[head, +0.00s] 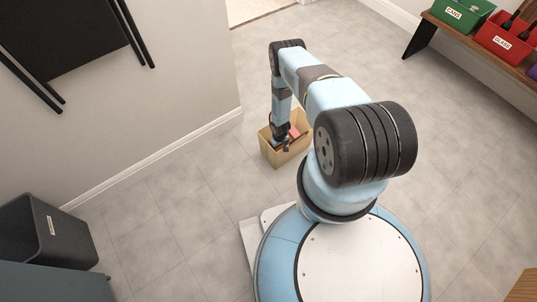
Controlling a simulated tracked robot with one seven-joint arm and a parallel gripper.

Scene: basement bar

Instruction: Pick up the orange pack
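A tan open-topped box (271,157) stands on the floor ahead of my base. My arm reaches down to it, and my gripper (285,148) is at the box opening, low over or inside it. A small reddish-orange thing (294,132) shows in the box just right of my gripper; it may be the orange pack, but it is too small to be sure. A bluish bit also shows beside the gripper. My wrist and the box walls hide most of the contents. I cannot tell whether the fingers are open or shut.
A wall with a white baseboard (150,165) runs along the left. A dark grey bin (55,238) stands at the lower left. A wooden bench (480,45) at the upper right bears a green bin (462,14) and a red bin (503,42). The tiled floor around the box is clear.

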